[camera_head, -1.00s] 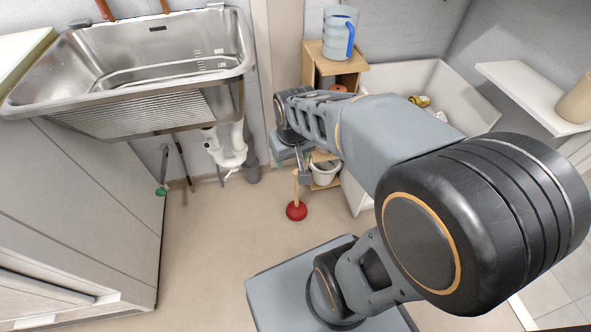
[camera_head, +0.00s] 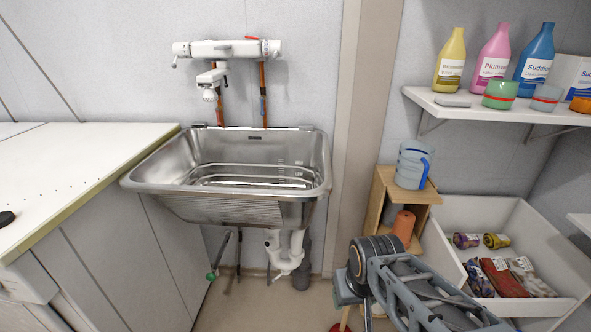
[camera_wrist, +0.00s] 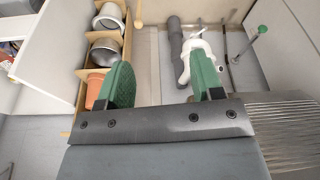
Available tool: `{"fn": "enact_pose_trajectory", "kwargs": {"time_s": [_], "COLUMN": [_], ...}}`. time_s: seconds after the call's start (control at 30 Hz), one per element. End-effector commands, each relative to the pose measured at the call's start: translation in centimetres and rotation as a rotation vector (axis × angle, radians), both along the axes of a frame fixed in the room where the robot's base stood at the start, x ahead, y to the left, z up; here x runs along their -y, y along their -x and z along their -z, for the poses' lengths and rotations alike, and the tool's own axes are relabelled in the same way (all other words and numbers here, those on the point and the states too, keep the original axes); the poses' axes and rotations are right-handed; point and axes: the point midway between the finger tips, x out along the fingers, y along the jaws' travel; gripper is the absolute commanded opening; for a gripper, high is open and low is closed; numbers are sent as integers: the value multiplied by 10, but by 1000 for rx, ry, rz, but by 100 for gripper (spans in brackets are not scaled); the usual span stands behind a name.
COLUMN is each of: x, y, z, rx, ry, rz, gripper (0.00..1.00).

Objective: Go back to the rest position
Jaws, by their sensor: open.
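My gripper (camera_wrist: 162,82) is open, with two green fingers set well apart and nothing between them in the wrist view. In the head view my arm reaches in from the bottom right, and its end is low in front of the wooden shelf unit; the fingers are hard to make out there. A red plunger (camera_head: 337,327) is at the bottom edge of the head view, mostly cut off or hidden by my arm. In the wrist view a wooden stick (camera_wrist: 138,14) shows at the top, beyond the fingers and apart from them.
A steel washtub (camera_head: 300,202) hangs on the back wall, with white drain pipes (camera_head: 283,258) below. A wooden shelf unit (camera_head: 384,187) carries a blue-handled jug (camera_head: 411,165). A white tub (camera_head: 531,232) holds several items. A white counter (camera_head: 70,160) is at left.

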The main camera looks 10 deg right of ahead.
Motion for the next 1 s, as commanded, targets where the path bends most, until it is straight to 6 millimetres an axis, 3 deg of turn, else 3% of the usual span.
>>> {"fn": "enact_pose_trajectory", "kwargs": {"time_s": [0.03, 0.27, 0.7, 0.83, 1.0], "x": [0, 1, 2, 1, -3], "y": [-1, -5, -11, -8, 3], "z": [-20, -95, -279, -316, -332], "rx": [4, 27, 84, 89, 76], "ry": [1, 6, 14, 10, -1], "rz": [1, 8, 18, 11, -15], "gripper": [61, 61, 61, 61, 61]}}
